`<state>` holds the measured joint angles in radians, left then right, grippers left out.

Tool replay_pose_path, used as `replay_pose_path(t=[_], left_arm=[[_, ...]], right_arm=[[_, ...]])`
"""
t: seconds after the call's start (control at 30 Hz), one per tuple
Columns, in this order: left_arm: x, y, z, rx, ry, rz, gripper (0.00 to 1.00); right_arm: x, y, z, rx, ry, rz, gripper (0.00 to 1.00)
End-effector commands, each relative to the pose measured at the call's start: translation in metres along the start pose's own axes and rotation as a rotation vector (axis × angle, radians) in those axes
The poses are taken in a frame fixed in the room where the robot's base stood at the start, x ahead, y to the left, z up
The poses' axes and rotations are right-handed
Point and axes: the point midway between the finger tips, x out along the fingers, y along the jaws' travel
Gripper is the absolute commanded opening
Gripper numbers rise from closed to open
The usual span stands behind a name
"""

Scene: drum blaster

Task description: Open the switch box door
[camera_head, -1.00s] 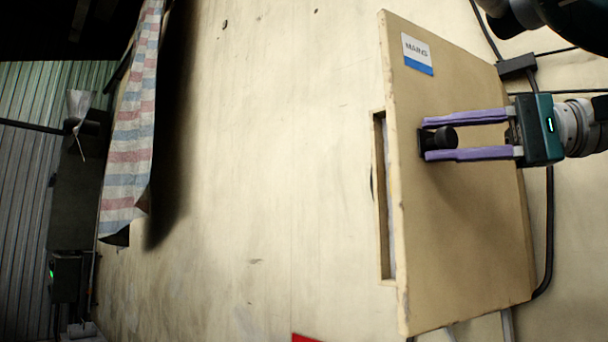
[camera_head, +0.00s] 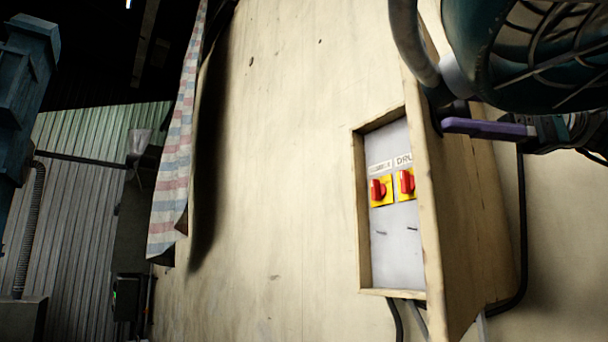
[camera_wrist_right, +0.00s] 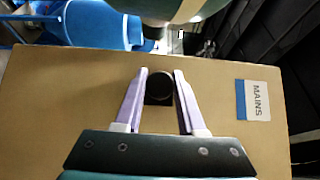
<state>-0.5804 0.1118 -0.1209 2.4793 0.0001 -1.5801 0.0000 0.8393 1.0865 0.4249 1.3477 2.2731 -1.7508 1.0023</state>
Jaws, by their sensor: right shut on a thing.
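The switch box door (camera_head: 445,200) is a tan wooden panel that stands swung partly out from the box (camera_head: 362,210) on the wall. Inside, the grey back plate (camera_head: 398,255) carries two red switches (camera_head: 378,190) on yellow squares, with labels above them. My right gripper (camera_head: 450,118) is at the upper part of the door, partly hidden by my arm. A MAINS label (camera_wrist_right: 257,100) is on the door face. My left gripper is not in view.
Cables run along the wall (camera_head: 290,170) beside and below the box. A striped cloth (camera_head: 172,165) hangs at left. A teal structure (camera_head: 22,90) stands at the far left. Blue containers (camera_wrist_right: 95,25) lie beyond the door in the right wrist view.

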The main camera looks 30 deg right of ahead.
Motion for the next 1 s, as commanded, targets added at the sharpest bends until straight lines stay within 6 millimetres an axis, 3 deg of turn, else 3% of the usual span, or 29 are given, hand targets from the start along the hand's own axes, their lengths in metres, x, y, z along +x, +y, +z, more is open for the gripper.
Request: replay_pose_path(t=[0.43, 0.47, 0.5, 0.7, 1.0], left_arm=[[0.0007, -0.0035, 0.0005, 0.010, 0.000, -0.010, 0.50], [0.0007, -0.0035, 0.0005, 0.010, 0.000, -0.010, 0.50], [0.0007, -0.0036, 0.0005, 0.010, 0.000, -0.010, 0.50], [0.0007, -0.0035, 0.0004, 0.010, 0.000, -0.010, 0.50], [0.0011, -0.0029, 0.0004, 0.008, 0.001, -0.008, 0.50]], right_arm=[[-0.0004, 0.0005, 0.0005, 0.004, -0.002, 0.000, 0.00], [-0.0004, 0.0005, 0.0004, 0.004, -0.002, 0.000, 0.41], [-0.0003, 0.0005, 0.0004, 0.004, -0.002, 0.000, 0.46], [-0.0004, 0.0003, 0.0006, 0.003, -0.002, 0.000, 0.68], [-0.0026, 0.0002, 0.0006, 0.002, -0.001, 0.000, 0.68]])
